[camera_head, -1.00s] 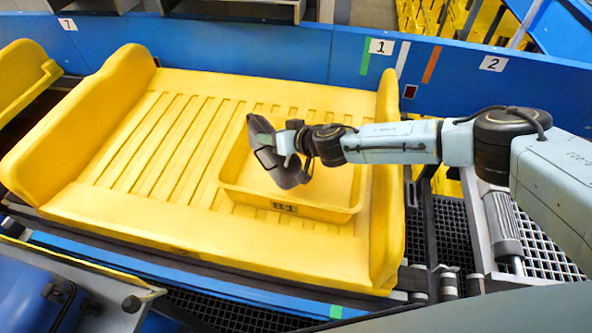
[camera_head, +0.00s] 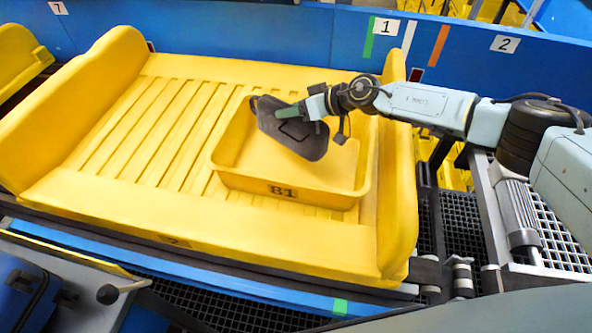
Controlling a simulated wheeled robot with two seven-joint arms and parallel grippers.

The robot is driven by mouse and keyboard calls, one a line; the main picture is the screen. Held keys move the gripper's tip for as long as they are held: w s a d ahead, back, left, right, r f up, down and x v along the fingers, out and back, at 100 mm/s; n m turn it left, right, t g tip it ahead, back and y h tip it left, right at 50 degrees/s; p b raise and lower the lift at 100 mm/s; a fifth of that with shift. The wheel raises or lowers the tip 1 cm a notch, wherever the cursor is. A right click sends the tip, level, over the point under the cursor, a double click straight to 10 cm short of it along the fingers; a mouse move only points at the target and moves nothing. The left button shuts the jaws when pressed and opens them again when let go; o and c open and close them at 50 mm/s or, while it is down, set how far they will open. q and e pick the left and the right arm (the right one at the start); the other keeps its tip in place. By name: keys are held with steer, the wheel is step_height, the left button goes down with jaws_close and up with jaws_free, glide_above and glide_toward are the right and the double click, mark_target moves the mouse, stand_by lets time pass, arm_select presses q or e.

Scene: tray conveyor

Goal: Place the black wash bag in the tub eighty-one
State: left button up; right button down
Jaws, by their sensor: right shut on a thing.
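The black wash bag (camera_head: 308,143) is a dark grey, flat bag that hangs tilted from my right gripper (camera_head: 292,112). The gripper is shut on the bag's upper edge. The tub (camera_head: 232,178) is a shallow yellow tub with a dark label on its front wall that looks like 81 or B1. It stands on the yellow ribbed tray. The bag overlaps the tub's inside in the picture; I cannot tell whether it touches the floor of the tub. My left gripper is not in view.
The large yellow tray (camera_head: 150,212) has high side walls, the right one (camera_head: 397,180) close beside the tub and below my right arm. A blue wall (camera_head: 250,40) with number signs runs behind it. The tray's ribbed left part is clear.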

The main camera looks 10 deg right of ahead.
steer(key=shift+s+f+n+b, duration=0.15)
steer(key=shift+n+b, duration=0.15)
steer(key=shift+b, duration=0.3)
steer(key=shift+a+f+g, duration=0.1)
steer(key=shift+f+g, duration=0.05)
steer(key=shift+g, duration=0.15)
step_height(320, 180, down, 10)
steer(key=b, duration=0.5)
steer(key=shift+r, duration=0.2)
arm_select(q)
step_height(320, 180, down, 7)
arm_select(e)
steer(key=shift+r, duration=0.1)
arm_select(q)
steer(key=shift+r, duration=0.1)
arm_select(e)
steer(key=c, duration=0.6)
jaws_free()
steer(key=shift+f, duration=0.2)
